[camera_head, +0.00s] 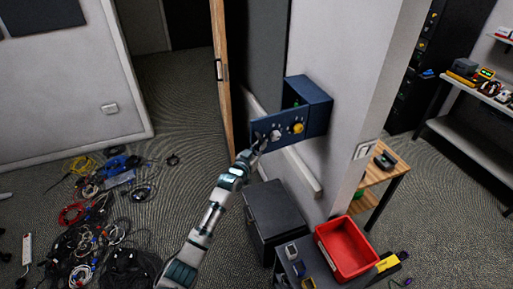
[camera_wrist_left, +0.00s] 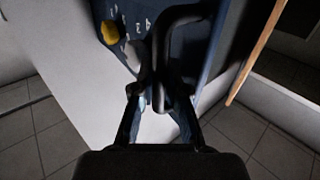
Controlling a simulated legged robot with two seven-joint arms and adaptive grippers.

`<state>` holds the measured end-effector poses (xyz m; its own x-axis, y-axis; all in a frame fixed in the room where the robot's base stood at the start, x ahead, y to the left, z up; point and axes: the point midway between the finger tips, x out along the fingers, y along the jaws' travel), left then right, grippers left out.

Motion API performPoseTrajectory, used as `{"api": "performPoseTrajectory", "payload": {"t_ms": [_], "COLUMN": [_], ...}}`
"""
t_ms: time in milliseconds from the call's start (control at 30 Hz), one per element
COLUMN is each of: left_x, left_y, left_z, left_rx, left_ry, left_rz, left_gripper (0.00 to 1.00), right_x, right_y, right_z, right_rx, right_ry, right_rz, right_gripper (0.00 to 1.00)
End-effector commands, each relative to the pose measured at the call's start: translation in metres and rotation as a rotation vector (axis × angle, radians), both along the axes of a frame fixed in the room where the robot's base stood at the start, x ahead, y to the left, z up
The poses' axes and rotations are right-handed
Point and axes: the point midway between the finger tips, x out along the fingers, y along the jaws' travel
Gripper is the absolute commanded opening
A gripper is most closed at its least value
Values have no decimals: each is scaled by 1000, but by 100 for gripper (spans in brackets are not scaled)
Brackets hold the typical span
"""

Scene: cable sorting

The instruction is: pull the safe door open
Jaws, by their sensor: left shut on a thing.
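The dark blue safe (camera_head: 318,101) is fixed to the white wall, right of centre in the head view. Its door (camera_head: 285,131) stands partly open, its left edge swung out from the box; a bit of the inside shows above it. The door's face carries a light dial and a yellow knob (camera_head: 298,128). My left gripper (camera_head: 259,147) is at the door's left edge. In the left wrist view, my left gripper (camera_wrist_left: 160,98) is shut on the dark bent door handle (camera_wrist_left: 166,50); the yellow knob (camera_wrist_left: 110,32) shows at upper left. My right gripper is not in view.
A dark cabinet (camera_head: 275,212) stands below the safe. A red bin (camera_head: 346,248) sits to its right. Tangled cables (camera_head: 95,225) cover the floor at left. A wooden door (camera_head: 222,75) stands open left of the safe. Carpet between the cables and the safe is clear.

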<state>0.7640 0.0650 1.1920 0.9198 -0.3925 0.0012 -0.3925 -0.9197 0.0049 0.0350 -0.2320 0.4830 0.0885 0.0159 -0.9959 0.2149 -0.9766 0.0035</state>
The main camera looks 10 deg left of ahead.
Motion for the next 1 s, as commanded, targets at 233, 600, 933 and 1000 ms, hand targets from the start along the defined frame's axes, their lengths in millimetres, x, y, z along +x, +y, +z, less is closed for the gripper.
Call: {"api": "performPoseTrajectory", "payload": {"t_ms": [233, 600, 933, 1000], "left_x": [0, 1, -13, -23], "left_y": [-4, -2, 4, 8], "left_z": [3, 1, -1, -2], "left_rx": [2, 2, 0, 1], "left_ry": [-4, -1, 2, 2], "left_rz": [-3, -2, -2, -1], "left_gripper": [0, 39, 39, 39], "right_x": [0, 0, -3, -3], "right_y": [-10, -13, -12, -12], "right_z": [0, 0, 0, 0], "right_rx": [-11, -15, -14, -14], "right_ry": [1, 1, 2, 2], "right_rz": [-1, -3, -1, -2], "right_gripper": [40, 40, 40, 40]}}
